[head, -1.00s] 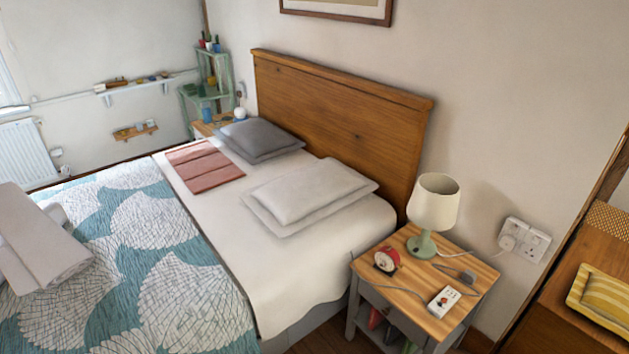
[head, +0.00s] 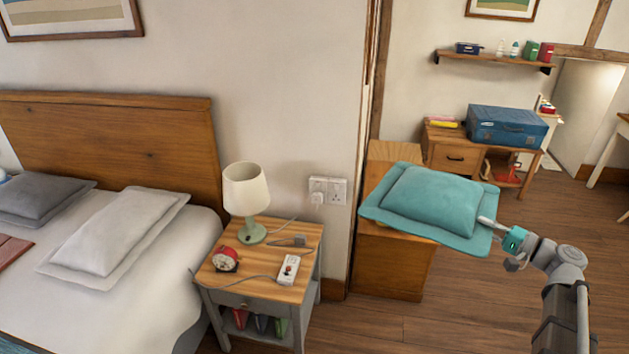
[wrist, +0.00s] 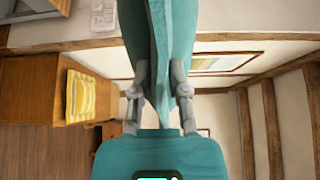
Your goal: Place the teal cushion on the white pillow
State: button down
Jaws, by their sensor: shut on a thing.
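The teal cushion (head: 428,201) is held up at the right of the head view, in front of a wooden chest. My gripper (head: 487,223) is shut on its right edge. In the wrist view the cushion (wrist: 172,45) rises edge-on between the two fingers of my gripper (wrist: 160,88). The white pillow (head: 115,233) lies on the bed at the left of the head view, with the bedside table between it and the cushion. Nothing lies on the white pillow.
The bedside table (head: 262,262) carries a lamp (head: 247,190), a red alarm clock (head: 225,260) and a white power strip (head: 289,269). A grey pillow (head: 40,198) lies beyond the white one. A yellow striped cushion (wrist: 87,97) lies on the wooden chest (head: 385,272).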

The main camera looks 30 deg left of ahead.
aim_at(124, 244)
jog(key=z, duration=0.2)
jog(key=i, duration=0.1)
jog(key=u, duration=2.55)
jog(key=i, duration=1)
jog(key=z, duration=0.2)
jog(key=k, duration=0.3)
jog(key=u, duration=0.15)
